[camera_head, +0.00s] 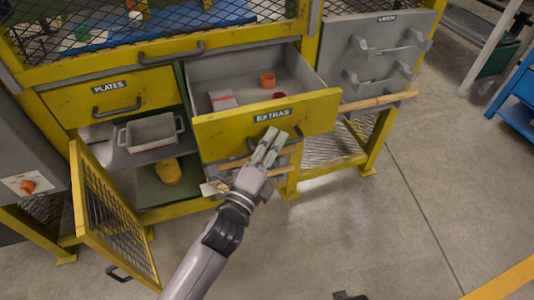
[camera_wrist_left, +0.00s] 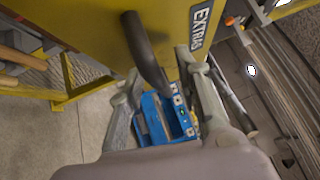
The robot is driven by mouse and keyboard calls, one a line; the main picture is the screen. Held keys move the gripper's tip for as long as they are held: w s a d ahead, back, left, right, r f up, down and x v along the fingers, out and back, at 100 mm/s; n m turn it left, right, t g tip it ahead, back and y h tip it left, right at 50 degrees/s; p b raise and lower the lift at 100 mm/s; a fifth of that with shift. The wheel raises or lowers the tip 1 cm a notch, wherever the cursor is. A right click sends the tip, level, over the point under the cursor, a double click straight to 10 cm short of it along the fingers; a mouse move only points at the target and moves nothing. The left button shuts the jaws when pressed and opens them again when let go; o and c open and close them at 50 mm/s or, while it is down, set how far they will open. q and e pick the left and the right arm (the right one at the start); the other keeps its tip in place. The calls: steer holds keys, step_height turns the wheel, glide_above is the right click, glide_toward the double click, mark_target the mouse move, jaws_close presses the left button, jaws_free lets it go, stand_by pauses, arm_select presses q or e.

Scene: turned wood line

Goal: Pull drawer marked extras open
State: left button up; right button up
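The yellow drawer marked EXTRAS (camera_head: 308,122) stands well out of the bench, its grey inside showing. An orange cup-like piece, a small red piece and a pale block lie in it. Its dark handle (camera_wrist_left: 148,50) runs between my left gripper's fingers in the left wrist view, with visible gaps beside it. My left gripper (camera_head: 270,140) is at the drawer's front, just below the label, fingers apart. In the head view the fingers hide part of the handle. The EXTRAS label (camera_wrist_left: 200,22) also shows in the left wrist view.
The PLATES drawer (camera_head: 132,97) at left is shut. Floor in front is mostly clear.

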arm_select(q)
steer(key=v, duration=1.2)
